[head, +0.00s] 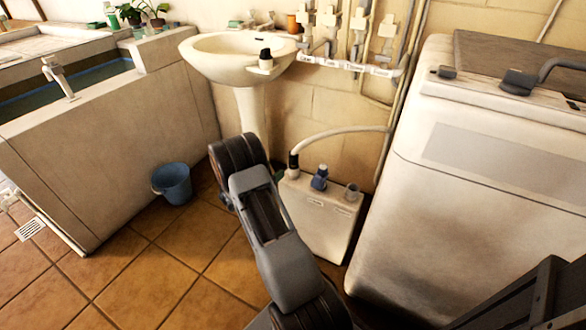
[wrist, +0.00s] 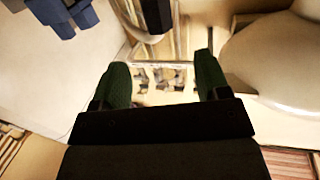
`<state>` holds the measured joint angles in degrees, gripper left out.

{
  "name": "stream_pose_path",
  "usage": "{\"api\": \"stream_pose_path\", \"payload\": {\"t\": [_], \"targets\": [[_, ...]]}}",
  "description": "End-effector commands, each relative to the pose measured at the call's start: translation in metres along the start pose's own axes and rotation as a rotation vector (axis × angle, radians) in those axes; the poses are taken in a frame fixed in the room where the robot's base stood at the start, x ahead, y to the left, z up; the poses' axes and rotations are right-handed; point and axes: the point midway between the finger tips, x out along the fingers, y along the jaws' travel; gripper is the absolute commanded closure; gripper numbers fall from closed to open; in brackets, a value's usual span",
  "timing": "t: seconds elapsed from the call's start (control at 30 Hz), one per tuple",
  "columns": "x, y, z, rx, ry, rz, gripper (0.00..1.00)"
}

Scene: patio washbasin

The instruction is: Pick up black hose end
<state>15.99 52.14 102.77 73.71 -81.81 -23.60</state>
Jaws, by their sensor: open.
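The black hose end (head: 293,162) stands upright at the top left of a white box (head: 318,222), with a pale hose (head: 338,132) curving from it to the wall pipes. In the wrist view, the black hose end (wrist: 155,15) is at the top middle, beyond the fingertips and roughly in line with the gap between them. My gripper (wrist: 160,62) is open, its two green fingers apart with nothing between them. In the head view, my arm hides most of my gripper.
A blue fitting (head: 319,178) sits close right of the hose end, with a grey one (head: 352,191) farther right. The washbasin (head: 215,66) stands behind on the left. A washing machine (head: 480,180) stands on the right. A blue bucket (head: 172,184) sits on the floor.

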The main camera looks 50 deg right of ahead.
Motion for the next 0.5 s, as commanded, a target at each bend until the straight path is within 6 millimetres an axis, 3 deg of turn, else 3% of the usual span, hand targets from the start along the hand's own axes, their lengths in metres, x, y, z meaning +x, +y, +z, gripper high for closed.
{"api": "stream_pose_path", "payload": {"t": [0.3, 0.5], "targets": [[0.056, 0.006, 0.005, -0.006, 0.013, 0.026, 0.31], [0.077, 0.006, 0.004, -0.007, 0.012, 0.021, 0.31]]}}
